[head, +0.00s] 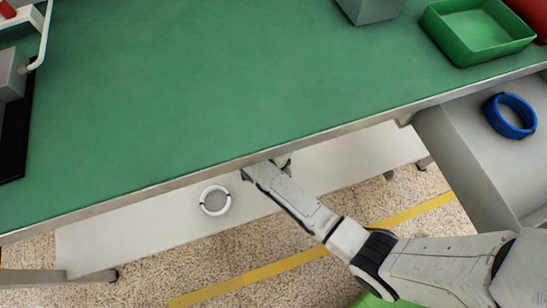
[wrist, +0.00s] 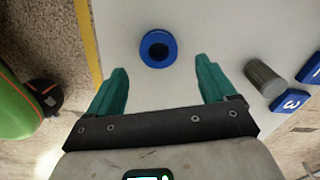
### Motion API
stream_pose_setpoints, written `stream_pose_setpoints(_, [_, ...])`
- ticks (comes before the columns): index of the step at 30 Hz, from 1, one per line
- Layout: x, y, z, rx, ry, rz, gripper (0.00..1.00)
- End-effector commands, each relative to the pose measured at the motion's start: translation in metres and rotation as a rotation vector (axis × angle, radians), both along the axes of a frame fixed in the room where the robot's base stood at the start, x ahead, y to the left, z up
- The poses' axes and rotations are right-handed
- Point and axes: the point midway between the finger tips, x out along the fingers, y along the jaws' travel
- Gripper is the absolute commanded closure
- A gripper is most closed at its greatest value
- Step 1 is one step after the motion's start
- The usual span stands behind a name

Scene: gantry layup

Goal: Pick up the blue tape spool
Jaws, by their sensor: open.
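A blue tape spool (wrist: 146,53) with a dark centre sits on a pale surface in the wrist view. My gripper (wrist: 161,73) is open, with its two teal fingers apart and empty. The spool appears just beyond the fingertips, roughly centred between them, and I see no contact. In the head view my gripper (head: 268,168) is at the bench's front edge, its tips partly hidden. A larger blue ring (head: 491,112) lies on a grey surface at the right of the head view; it looks like a separate thing. The spool near my fingers does not show in the head view.
A green-topped bench (head: 200,80) overhangs a pale lower shelf (head: 130,230), where a white ring (head: 203,203) lies. In the wrist view, a grey cylinder (wrist: 265,79) and blue numbered blocks (wrist: 289,103) stand right of the fingers. A green tray (head: 478,55) sits on the bench.

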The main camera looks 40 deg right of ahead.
Motion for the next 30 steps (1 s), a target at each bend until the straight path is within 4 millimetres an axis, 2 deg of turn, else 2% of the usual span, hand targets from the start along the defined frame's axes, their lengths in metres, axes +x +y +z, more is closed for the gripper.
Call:
stream_pose_setpoints(9, [0.0, 0.002, -0.045, 0.0, 0.001, 0.001, 0.16])
stream_pose_setpoints(17, [0.0, 0.002, -0.047, 0.0, -0.001, 0.001, 0.16])
stream_pose_setpoints(30, [0.0, 0.002, -0.047, 0.0, 0.0, 0.001, 0.57])
